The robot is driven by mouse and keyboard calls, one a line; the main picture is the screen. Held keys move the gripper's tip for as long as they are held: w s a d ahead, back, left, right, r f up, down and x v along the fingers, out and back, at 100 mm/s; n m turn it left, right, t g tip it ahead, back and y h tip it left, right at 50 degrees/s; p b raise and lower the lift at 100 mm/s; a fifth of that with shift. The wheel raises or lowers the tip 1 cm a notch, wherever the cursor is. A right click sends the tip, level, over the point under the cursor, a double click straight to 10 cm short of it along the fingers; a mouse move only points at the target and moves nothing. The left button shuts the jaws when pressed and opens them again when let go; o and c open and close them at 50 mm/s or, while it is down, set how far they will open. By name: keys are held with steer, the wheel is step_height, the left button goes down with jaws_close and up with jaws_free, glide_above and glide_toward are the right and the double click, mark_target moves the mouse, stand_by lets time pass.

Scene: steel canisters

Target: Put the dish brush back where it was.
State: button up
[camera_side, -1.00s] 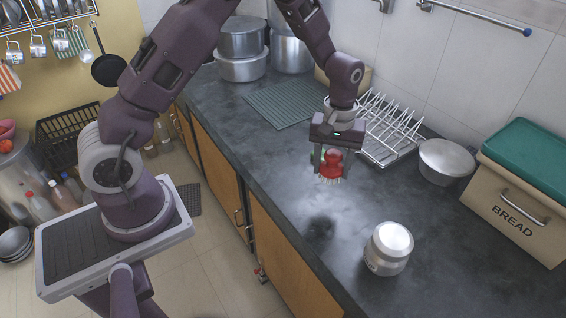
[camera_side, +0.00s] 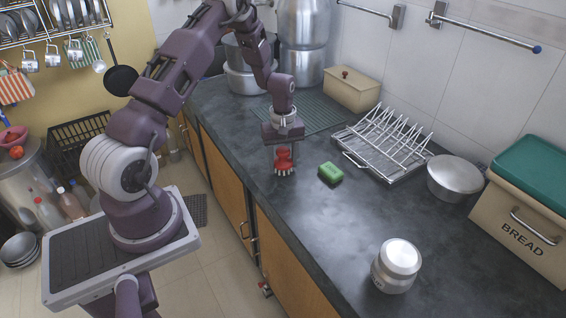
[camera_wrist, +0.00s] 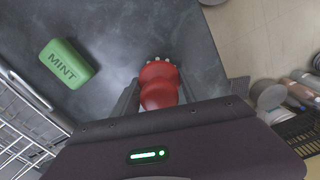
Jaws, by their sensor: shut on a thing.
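The dish brush (camera_side: 284,161) is red with pale bristles pointing down. My gripper (camera_side: 283,150) is shut on it from above and holds it upright, over the counter near its front edge. The bristles are at or just above the counter; I cannot tell whether they touch. In the wrist view, the red brush (camera_wrist: 160,84) is between the fingers, its lower part partly hidden by my gripper body.
A green soap bar (camera_side: 331,173) marked MINT lies right of the brush. A wire dish rack (camera_side: 385,145), ribbed mat (camera_side: 310,113), steel pot (camera_side: 454,178), bread bin (camera_side: 518,225) and steel canister (camera_side: 396,266) stand around. The counter (camera_side: 330,225) between brush and canister is clear.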

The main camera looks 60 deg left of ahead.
steer(key=shift+f, duration=0.35)
steer(key=shift+f, duration=0.1)
steer(key=o, duration=1.4)
steer(key=shift+o, duration=0.2)
